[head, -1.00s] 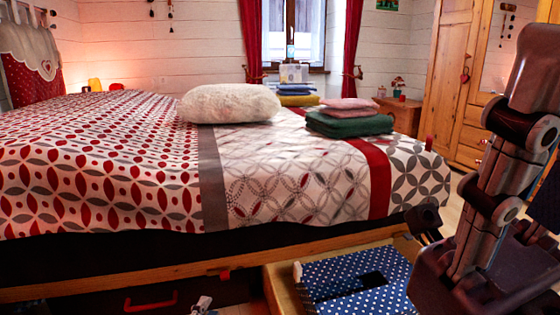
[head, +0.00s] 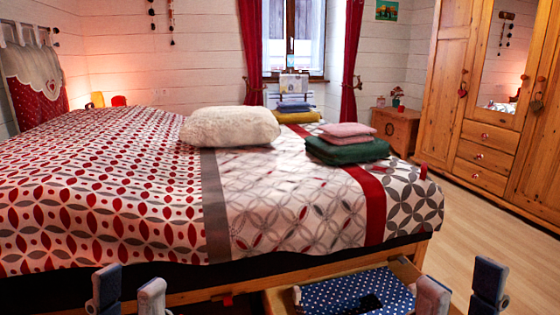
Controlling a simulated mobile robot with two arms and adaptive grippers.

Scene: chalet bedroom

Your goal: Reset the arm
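My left gripper (head: 129,288) shows at the bottom left, in front of the bed. Its two fingers stand upright with a gap between them, and nothing shows in it. My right gripper (head: 460,291) shows at the bottom right, beside the open drawer. Its two fingers are spread wide apart, and nothing shows between them. Both arms are below the picture's lower edge and hidden.
The bed (head: 110,190) fills the left and middle. A cream pillow (head: 231,126) and folded cloths (head: 347,145) lie on it. An open drawer with a blue dotted cloth (head: 340,290) juts out below. A wardrobe (head: 490,95) stands right; floor (head: 480,235) before it is clear.

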